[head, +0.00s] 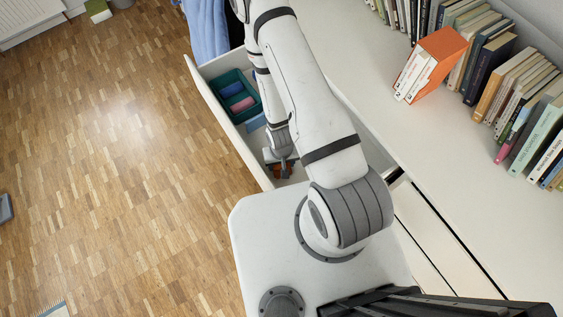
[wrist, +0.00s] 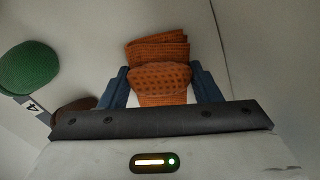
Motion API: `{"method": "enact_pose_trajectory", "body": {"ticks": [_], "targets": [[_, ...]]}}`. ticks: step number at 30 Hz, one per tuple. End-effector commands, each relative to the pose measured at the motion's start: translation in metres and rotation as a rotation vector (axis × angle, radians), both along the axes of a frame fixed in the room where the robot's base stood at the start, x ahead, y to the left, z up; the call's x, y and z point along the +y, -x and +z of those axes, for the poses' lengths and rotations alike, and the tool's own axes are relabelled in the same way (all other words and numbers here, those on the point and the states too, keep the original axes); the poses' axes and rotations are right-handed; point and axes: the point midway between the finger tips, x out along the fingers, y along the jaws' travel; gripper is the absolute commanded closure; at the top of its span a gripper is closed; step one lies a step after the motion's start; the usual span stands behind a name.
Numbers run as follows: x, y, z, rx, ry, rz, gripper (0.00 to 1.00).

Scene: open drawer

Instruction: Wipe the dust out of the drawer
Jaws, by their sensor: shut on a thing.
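An orange waffle-weave cloth (wrist: 157,50) is folded and pinched between the blue fingers of my gripper (wrist: 160,74) in the wrist view. In the head view my gripper (head: 281,163) reaches down into the near end of the open white drawer (head: 222,108); a bit of orange-brown shows beside it. The pale drawer bottom and a wall show around the cloth in the wrist view. I cannot make out dust. My arm hides part of the drawer, and I cannot tell whether the cloth touches the bottom.
A teal basket (head: 222,86) with pink and blue contents stands farther along the drawer. A green rounded thing (wrist: 30,68), a dark brown thing (wrist: 72,108) and a card marked 4 (wrist: 36,106) lie left of the cloth. Books (head: 432,62) stand on the white top at right.

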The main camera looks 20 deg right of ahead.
Motion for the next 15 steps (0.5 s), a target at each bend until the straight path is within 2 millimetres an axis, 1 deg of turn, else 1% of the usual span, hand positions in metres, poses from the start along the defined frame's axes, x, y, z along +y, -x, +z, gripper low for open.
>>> {"method": "enact_pose_trajectory", "body": {"ticks": [8,10,15], "targets": [[0.0,0.0,-0.007,0.0,0.0,0.001,0.61],[0.0,0.0,-0.006,0.0,0.0,0.001,0.61],[-0.003,0.01,-0.006,0.002,0.0,0.001,0.61]]}}
